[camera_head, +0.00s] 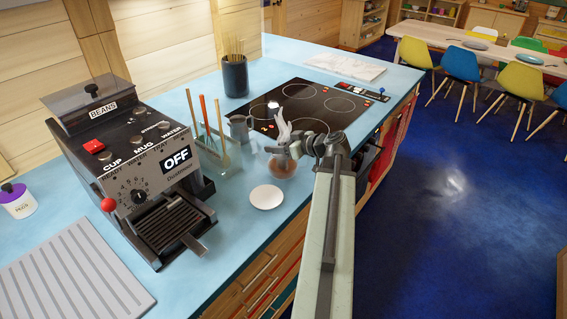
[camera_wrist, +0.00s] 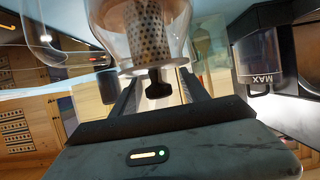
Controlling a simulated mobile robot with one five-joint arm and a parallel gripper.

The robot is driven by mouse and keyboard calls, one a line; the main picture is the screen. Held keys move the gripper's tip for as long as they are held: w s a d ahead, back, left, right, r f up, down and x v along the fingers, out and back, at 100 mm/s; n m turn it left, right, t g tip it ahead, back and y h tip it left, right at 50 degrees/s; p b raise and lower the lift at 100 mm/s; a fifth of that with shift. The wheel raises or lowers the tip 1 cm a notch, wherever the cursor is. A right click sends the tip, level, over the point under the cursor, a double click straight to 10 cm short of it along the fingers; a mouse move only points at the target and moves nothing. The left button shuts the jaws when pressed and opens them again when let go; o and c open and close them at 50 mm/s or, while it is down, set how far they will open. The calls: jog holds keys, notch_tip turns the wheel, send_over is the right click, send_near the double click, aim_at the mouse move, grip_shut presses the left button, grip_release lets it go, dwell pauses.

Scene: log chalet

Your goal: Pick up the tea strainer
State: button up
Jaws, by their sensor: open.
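The tea strainer (camera_wrist: 148,32) appears to be the perforated metal cylinder seen through clear glass at the top of the wrist view. The clear glass pot (camera_wrist: 104,14) surrounds it. A black knob (camera_wrist: 158,84) shows below the glass, between the fingers of my gripper (camera_wrist: 160,92). The fingers are open, one on each side of the knob; I cannot tell whether they touch it. In the head view, my gripper (camera_head: 296,148) is at the glass pot (camera_head: 283,166) on the blue counter (camera_head: 232,262). The strainer itself cannot be made out there.
A small white saucer (camera_head: 266,197) lies in front of the pot. A grey jug (camera_head: 240,128) and a clear holder with upright utensils (camera_head: 218,150) stand to the left. The hob (camera_head: 320,105) lies behind. A coffee machine (camera_head: 135,170) fills the left side.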

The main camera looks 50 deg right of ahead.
jog(key=shift+w+f, duration=0.25)
jog(key=shift+w, duration=0.2)
jog(key=shift+r, duration=0.1)
grip_shut()
dwell(1.0)
